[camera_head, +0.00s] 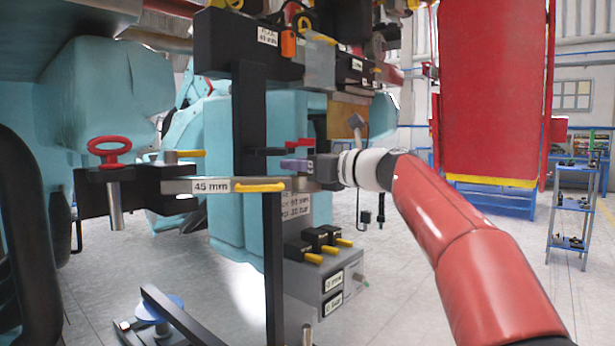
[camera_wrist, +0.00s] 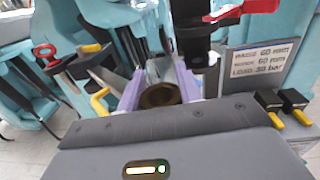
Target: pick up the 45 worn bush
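My gripper (camera_head: 296,165), with purple fingers, is at the level of the grey plate labelled 45 mm (camera_head: 212,186) in the head view. In the wrist view the fingers (camera_wrist: 158,84) are apart, one on each side of a brown, round, hollow part (camera_wrist: 158,97), which looks like a bush. The part nearly fills the gap; I cannot tell whether both fingers touch it. Its wear and size cannot be read. In the head view the part is hidden behind the fingers and the holder. A yellow handle (camera_head: 259,187) lies along the 45 mm plate.
A black upright post (camera_head: 250,120) stands just left of my gripper. A red-handled pin (camera_head: 109,152) stands further left. A red-handled part (camera_wrist: 240,10) is close by on the right in the wrist view. A grey box with yellow levers (camera_head: 325,275) stands below. A red panel (camera_head: 490,90) hangs behind.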

